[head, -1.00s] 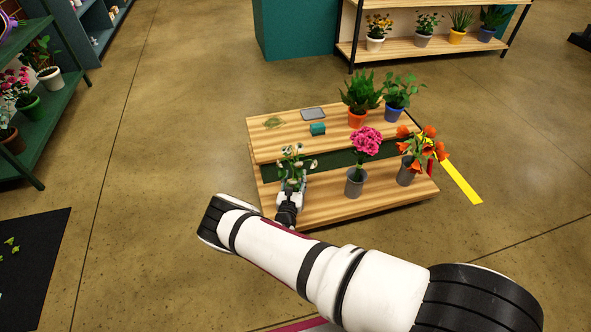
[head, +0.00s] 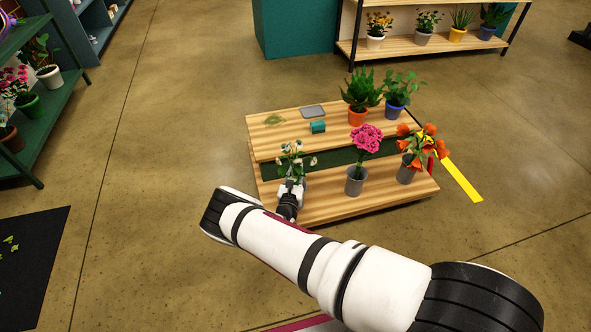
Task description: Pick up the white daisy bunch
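The white daisy bunch (head: 296,160), small white heads on green stems, shows at the left end of the lower step of the wooden two-step stand (head: 345,208). My gripper (head: 291,184) is at the base of the bunch, in front of its stems. The fingers are small and partly hidden by my wrist and the leaves, so I cannot tell whether they are open or shut on the stems. A grey edge beside the gripper may be a vase; it is mostly hidden.
A pink bunch (head: 367,139) in a grey vase (head: 355,181) stands to the right, then orange flowers (head: 420,145). Potted plants (head: 361,91), a teal roll (head: 318,127) and a grey tablet-like slab (head: 313,112) are on the upper step. Floor in front is clear.

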